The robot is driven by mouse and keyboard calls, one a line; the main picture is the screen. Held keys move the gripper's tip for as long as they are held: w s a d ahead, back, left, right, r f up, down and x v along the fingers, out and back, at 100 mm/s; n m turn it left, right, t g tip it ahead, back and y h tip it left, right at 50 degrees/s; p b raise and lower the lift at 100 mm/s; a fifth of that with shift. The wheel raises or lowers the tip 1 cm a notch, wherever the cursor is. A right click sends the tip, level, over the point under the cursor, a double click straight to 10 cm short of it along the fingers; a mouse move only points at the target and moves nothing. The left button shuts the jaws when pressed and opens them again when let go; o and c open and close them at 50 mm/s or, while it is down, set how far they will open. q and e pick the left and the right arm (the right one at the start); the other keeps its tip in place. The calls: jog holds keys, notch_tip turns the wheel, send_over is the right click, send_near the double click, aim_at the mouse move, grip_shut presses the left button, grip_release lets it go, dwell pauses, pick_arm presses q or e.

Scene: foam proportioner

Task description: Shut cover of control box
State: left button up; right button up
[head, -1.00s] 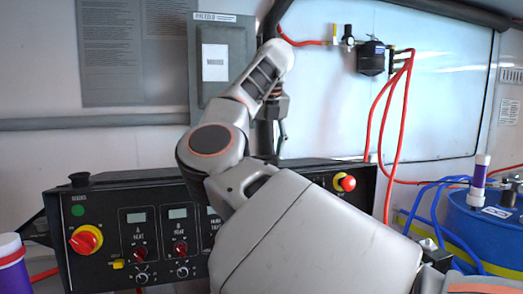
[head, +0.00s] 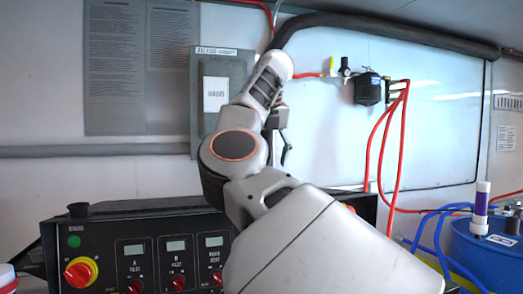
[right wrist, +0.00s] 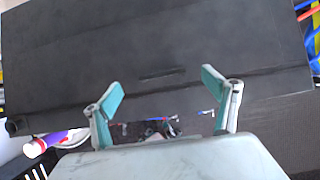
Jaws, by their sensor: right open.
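The black control box (head: 75,225) stands along the wall in the head view, with knobs, small displays and a red-and-yellow switch on its front. My right arm hides much of its right half. A grey wall box (head: 237,75) with a white label hangs above, partly behind my arm; its front looks flat against the wall. My right gripper (right wrist: 163,95) is open and empty in the right wrist view. Beyond its fingers lies a broad dark panel (right wrist: 150,45) with a narrow slot; I cannot tell whether it is the cover. My left gripper is not in view.
A blue drum (head: 480,250) with a purple-and-white cylinder (head: 481,208) stands at the right. Red hoses (head: 385,150) hang from a black wall fitting (head: 368,88), and blue hoses run by the drum.

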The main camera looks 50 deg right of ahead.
jog(key=shift+r, duration=2.2)
